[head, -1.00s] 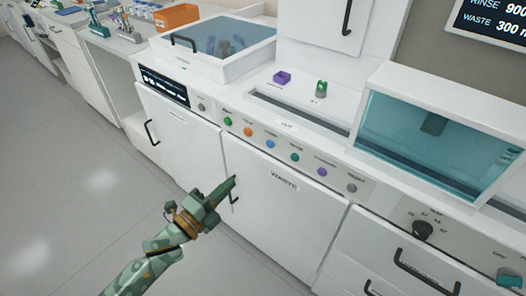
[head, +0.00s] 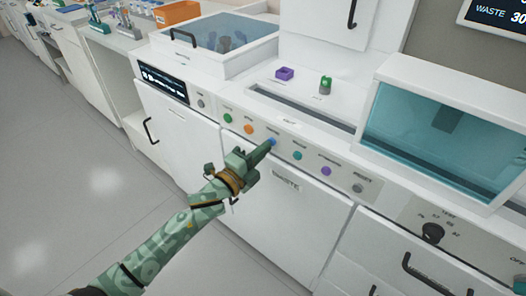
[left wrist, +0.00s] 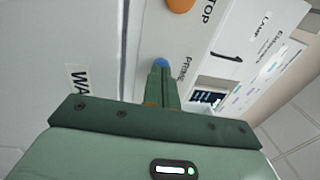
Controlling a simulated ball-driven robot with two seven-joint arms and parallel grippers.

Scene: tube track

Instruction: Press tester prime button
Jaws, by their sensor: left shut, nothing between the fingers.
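The blue button (head: 272,141) is in a row of coloured buttons on the white front panel. In the left wrist view the blue button (left wrist: 160,62) has the label PRIME beside it. My left gripper (head: 267,147) is shut and empty, and its fingertips are at the blue button, partly covering it. In the left wrist view the closed fingers (left wrist: 163,72) overlap the button's lower edge. I cannot tell whether they touch or press it. My right gripper is not in view.
The green button (head: 228,118) and orange button (head: 249,128) are to the left. The teal button (head: 297,155), purple button (head: 326,170) and grey button (head: 358,188) are to the right. The WASTE door (head: 290,225) is below, and the floor (head: 80,210) at left is clear.

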